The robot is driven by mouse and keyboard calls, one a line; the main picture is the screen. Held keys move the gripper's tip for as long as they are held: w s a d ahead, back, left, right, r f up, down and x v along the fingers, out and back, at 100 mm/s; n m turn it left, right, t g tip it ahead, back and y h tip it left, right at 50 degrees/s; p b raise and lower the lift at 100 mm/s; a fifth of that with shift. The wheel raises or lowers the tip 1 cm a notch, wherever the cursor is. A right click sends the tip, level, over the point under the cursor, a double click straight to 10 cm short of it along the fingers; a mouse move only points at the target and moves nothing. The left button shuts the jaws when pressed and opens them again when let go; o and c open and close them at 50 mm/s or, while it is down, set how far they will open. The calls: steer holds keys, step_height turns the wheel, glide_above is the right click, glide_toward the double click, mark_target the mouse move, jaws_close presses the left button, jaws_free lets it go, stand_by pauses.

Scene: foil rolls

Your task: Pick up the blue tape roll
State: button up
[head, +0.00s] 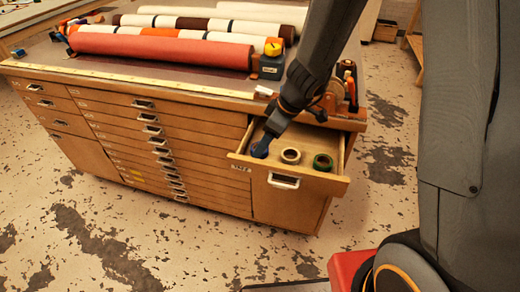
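The blue tape roll (259,152) is in the left part of an open top drawer (315,183) of a wooden cabinet. Only a small blue part of it shows. My gripper (264,143) reaches down into the drawer from the upper right, right at the blue roll, and covers part of it. I cannot tell whether the fingers touch the roll, or whether they are open or shut.
Long foil rolls, a red one (160,47) in front, lie on the cabinet top (120,74). A dark box (272,67) and a tape dispenser (349,85) stand near its right end. Shut drawers fill the cabinet's left. The concrete floor (130,240) in front is clear.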

steer(key=shift+x, duration=1.5)
steer(key=c, duration=1.1)
steer(key=shift+r, duration=0.1)
